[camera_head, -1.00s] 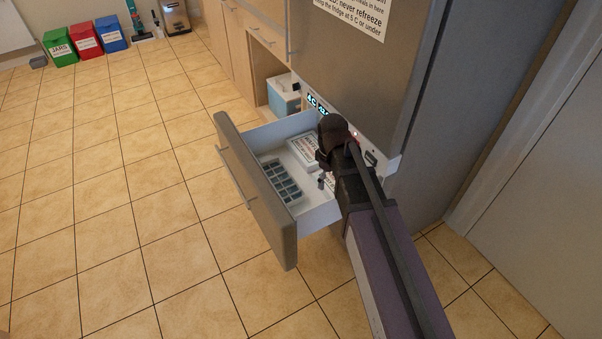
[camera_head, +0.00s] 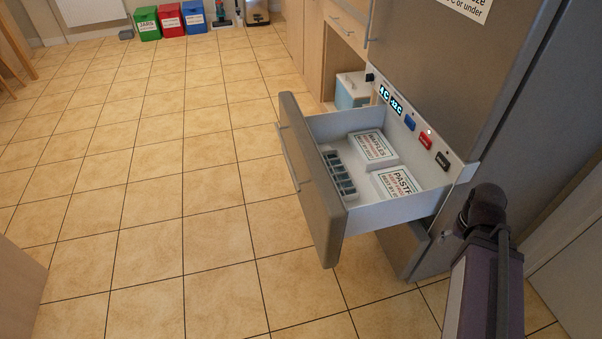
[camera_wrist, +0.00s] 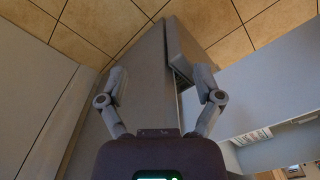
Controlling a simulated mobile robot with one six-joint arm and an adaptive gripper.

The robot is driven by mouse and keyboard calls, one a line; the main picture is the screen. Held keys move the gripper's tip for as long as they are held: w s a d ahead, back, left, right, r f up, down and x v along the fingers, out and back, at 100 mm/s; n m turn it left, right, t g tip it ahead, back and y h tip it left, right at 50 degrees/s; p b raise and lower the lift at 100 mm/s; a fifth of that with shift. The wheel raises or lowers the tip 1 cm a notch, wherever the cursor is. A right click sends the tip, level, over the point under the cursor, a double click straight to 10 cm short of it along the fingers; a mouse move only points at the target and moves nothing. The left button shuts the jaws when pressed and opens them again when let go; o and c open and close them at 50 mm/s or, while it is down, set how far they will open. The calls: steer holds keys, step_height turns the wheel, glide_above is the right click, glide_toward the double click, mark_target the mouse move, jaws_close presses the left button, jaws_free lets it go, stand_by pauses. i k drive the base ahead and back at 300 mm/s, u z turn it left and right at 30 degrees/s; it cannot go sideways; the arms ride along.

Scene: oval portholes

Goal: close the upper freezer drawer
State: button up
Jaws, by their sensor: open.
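The upper freezer drawer (camera_head: 312,170) is pulled out of the grey fridge-freezer in the head view. Its grey front with a bar handle faces left, and its white inside holds two labelled boxes, waffles (camera_head: 374,145) and one partly readable (camera_head: 397,182), and an ice tray (camera_head: 340,174). My arm is at the lower right of the head view, beside the drawer's near right corner; its fingers cannot be made out there. In the wrist view my gripper (camera_wrist: 160,74) is open with nothing held. A grey panel (camera_wrist: 186,48), seemingly the drawer front, shows near the right finger.
A lower grey front (camera_head: 402,250) lies beneath the drawer. The fridge door (camera_head: 450,70) rises above. Coloured buttons line the control strip (camera_head: 410,122). Tiled floor left of the drawer is clear; several bins (camera_head: 171,20) stand far back. A wooden piece (camera_head: 20,285) is at lower left.

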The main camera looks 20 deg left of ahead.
mark_target(330, 219)
steer(key=u, duration=0.45)
steer(key=k, duration=1.35)
steer(key=u, duration=0.9)
steer(key=i, duration=1.4)
steer(key=z, duration=0.5)
